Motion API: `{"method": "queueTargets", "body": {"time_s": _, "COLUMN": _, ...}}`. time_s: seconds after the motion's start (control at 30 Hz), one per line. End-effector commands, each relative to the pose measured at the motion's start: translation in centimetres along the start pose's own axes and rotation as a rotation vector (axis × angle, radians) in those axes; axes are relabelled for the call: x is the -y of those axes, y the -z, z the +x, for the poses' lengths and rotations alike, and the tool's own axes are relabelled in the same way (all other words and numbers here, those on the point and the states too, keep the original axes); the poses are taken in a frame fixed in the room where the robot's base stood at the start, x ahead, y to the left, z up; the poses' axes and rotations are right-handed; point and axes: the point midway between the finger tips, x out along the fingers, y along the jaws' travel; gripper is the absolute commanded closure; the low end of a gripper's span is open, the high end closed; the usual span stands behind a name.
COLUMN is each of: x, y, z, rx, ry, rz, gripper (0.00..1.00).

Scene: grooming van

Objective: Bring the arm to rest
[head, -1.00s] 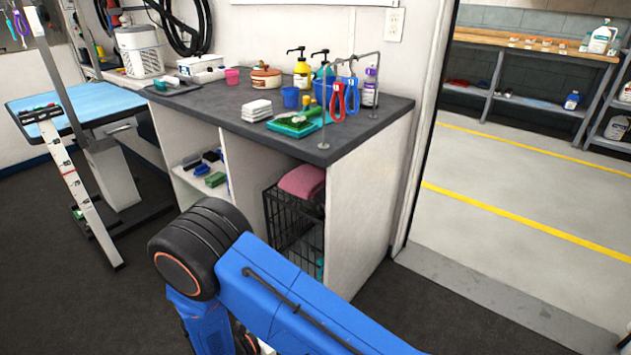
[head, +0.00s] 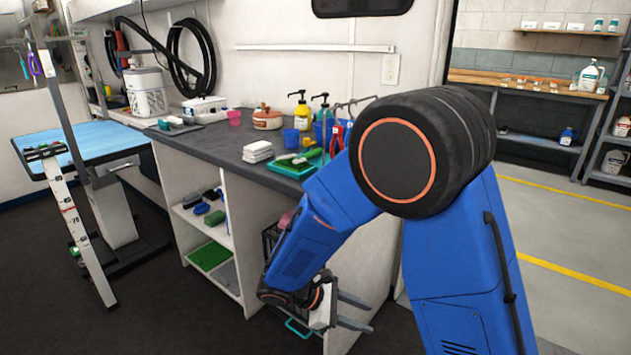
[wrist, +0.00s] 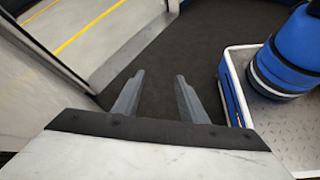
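My gripper (head: 356,312) hangs low in front of the counter's right end in the head view, below the counter top. Its two grey fingers point to the right and are spread apart. In the wrist view my gripper (wrist: 160,95) is open, with only dark floor showing between the fingers. My blue arm is bent, its big black elbow joint high at the right of the head view, and it hides part of the counter.
The dark counter (head: 215,145) carries bottles, a green tray (head: 290,168) and white towels (head: 257,152). A blue-topped table (head: 85,150) stands at the left. The doorway at the right opens onto a floor with yellow lines (head: 565,268). Dark floor (wrist: 150,75) lies beyond the fingers.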

Motion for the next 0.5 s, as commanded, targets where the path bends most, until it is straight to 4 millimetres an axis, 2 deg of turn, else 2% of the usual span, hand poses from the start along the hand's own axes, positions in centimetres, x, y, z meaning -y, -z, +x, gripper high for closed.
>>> {"method": "queueTargets", "body": {"time_s": 0.03, "x": -0.1, "y": -1.5, "z": 0.2, "rx": -0.025, "ry": 0.029, "rz": 0.039, "gripper": 0.62}}
{"method": "queueTargets", "body": {"time_s": 0.1, "x": -0.1, "y": -3.1, "z": 0.6, "rx": -0.057, "ry": 0.067, "rz": 0.086, "gripper": 0.62}}
{"method": "queueTargets", "body": {"time_s": 0.5, "x": 1.2, "y": -11.6, "z": 2.2, "rx": -0.242, "ry": 0.266, "rz": 0.367, "gripper": 0.62}}
